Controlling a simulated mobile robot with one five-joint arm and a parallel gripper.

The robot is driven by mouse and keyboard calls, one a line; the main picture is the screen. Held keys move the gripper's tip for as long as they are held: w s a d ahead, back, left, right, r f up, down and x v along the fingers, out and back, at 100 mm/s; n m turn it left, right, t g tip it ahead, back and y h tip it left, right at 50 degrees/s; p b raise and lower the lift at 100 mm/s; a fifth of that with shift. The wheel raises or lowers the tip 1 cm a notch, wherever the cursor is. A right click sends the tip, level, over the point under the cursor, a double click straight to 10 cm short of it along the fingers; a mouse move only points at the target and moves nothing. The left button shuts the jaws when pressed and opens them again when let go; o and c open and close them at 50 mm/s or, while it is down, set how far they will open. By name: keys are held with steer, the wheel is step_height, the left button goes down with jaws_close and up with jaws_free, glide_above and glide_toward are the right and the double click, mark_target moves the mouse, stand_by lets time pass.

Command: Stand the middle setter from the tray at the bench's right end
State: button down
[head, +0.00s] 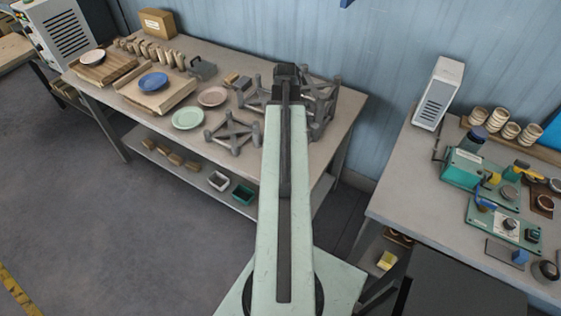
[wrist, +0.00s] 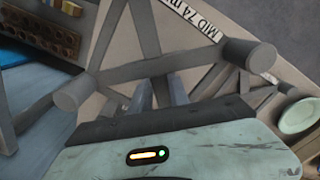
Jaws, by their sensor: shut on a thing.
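My gripper (head: 287,72) is over the back right part of the bench (head: 335,140). In the wrist view it is shut on a grey setter (wrist: 165,66), an open frame of crossing bars with round stubby legs. Another grey setter (head: 232,132) stands on the bench left of my arm. A white label (wrist: 190,15) starting "MID" lies beyond the held setter. I cannot make out the tray's edges.
A green plate (head: 188,118), a pink plate (head: 212,96) and a blue plate (head: 153,81) on a board are to the left. A second bench (head: 400,190) with green devices stands to the right, across a gap. The bench's right front corner looks clear.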

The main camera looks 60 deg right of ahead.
steer(key=shift+n, duration=0.6)
steer(key=f+b, duration=0.3)
steer(key=w+f+b, duration=0.1)
steer(key=f+b, duration=0.3)
steer(key=w+f+b, duration=0.1)
steer(key=f+b, duration=0.2)
steer(key=shift+w+f, duration=0.2)
steer(key=shift+f, duration=0.2)
steer(key=shift+r, duration=0.25)
steer(key=shift+f, duration=0.25)
steer(key=c, duration=1.3)
jaws_free()
steer(key=shift+r, duration=0.1)
steer(key=shift+o, duration=0.2)
step_height(320, 180, up, 12)
steer(key=p, duration=1.2)
steer(key=shift+r, duration=0.2)
